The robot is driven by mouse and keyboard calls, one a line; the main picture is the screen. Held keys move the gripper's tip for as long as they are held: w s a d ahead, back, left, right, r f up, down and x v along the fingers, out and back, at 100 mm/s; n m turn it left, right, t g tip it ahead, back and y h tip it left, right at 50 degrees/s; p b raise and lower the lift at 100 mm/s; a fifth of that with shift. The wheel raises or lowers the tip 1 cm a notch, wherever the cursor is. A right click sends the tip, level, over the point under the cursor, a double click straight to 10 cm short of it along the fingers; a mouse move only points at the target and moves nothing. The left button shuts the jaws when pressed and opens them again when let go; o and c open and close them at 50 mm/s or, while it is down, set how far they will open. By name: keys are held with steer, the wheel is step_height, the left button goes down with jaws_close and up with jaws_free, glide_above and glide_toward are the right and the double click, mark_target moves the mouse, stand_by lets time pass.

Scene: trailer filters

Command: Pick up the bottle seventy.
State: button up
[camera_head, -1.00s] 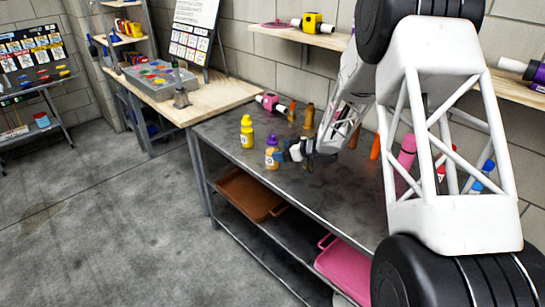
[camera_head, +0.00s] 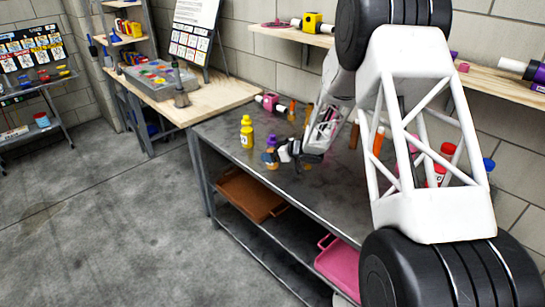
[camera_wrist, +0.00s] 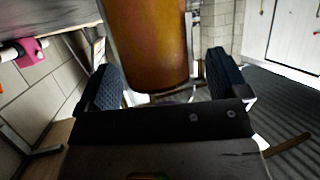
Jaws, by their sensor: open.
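An orange bottle with a purple cap (camera_head: 271,141) stands near the front edge of the dark metal table. My gripper (camera_head: 274,158) is level with it, covering part of its body. In the wrist view the orange bottle body (camera_wrist: 148,45) fills the top middle. The two dark padded fingers of my gripper (camera_wrist: 166,84) are spread on either side of it, with gaps showing. A yellow bottle (camera_head: 247,132) stands to the left, apart from my gripper. I cannot read a number on either bottle.
A pink roll-like object (camera_head: 269,102) and brown bottles (camera_head: 292,111) stand farther back. A brown tray (camera_head: 247,195) and a pink tray (camera_head: 338,268) lie on the shelf below. A wooden table (camera_head: 215,97) adjoins on the left. The tabletop around the yellow bottle is clear.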

mark_target(272, 141)
stand_by(0.4)
steer(key=c, duration=1.2)
steer(key=shift+r, duration=0.15)
steer(key=shift+c, duration=0.2)
steer(key=shift+r, duration=0.4)
step_height(272, 141, up, 3)
steer(key=shift+f, duration=0.1)
steer(key=s+d+r, duration=0.1)
steer(key=s+d, duration=0.2)
steer(key=s, duration=1.2)
steer(key=shift+s+d, duration=0.15)
steer(key=shift+s, duration=0.15)
steer(key=shift+r, duration=0.1)
step_height(272, 141, up, 10)
stand_by(0.4)
